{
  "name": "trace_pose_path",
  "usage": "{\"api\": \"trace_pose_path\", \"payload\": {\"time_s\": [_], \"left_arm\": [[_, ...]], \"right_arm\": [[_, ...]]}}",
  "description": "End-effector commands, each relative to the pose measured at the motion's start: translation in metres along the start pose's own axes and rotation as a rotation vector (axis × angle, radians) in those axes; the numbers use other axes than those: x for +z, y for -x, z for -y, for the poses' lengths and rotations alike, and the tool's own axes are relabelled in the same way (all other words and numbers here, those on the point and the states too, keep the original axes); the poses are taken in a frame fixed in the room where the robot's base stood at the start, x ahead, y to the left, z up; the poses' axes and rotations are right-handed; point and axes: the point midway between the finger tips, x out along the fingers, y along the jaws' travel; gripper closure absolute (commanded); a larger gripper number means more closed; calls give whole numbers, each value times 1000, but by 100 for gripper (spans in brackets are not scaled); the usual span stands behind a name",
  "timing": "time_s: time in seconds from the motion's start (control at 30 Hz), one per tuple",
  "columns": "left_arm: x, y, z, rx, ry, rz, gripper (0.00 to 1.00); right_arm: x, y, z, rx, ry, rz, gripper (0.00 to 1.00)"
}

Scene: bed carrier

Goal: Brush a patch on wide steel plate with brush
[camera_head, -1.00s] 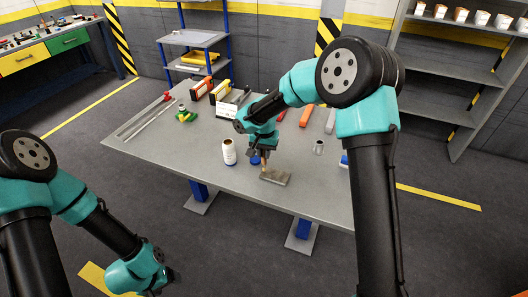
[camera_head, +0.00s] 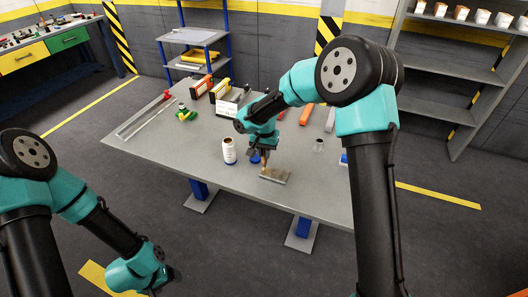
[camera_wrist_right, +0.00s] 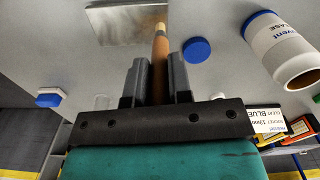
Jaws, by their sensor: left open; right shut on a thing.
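The steel plate (camera_head: 277,177) is a small flat grey block lying near the front edge of the grey table. In the right wrist view its bare shiny surface (camera_wrist_right: 122,20) shows at the top. My right gripper (camera_head: 265,155) is shut on the brush (camera_wrist_right: 160,55), whose slim wooden handle sticks out between the fingers. The brush's far end reaches the plate's near edge in the picture; its bristles are not clear, and I cannot tell whether they touch. My left gripper (camera_head: 168,278) is open and empty, low at the left, away from the table.
A white bottle (camera_head: 229,151) and a blue cap (camera_head: 254,158) stand left of the plate; both show in the wrist view. A metal cup (camera_head: 318,145) is to the right. Boxes (camera_head: 220,91) and a green-yellow object (camera_head: 186,114) sit farther back. The table's front left is clear.

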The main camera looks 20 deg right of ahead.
Motion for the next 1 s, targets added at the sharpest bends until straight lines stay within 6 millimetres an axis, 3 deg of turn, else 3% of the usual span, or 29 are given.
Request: {"api": "trace_pose_path", "payload": {"time_s": [0.5,1.0], "left_arm": [[0,0,0,0,0,0,27],[0,0,0,0,0,0,27]], "right_arm": [[3,0,-19,1,-1,2,100],[4,0,-23,1,-1,1,100]]}}
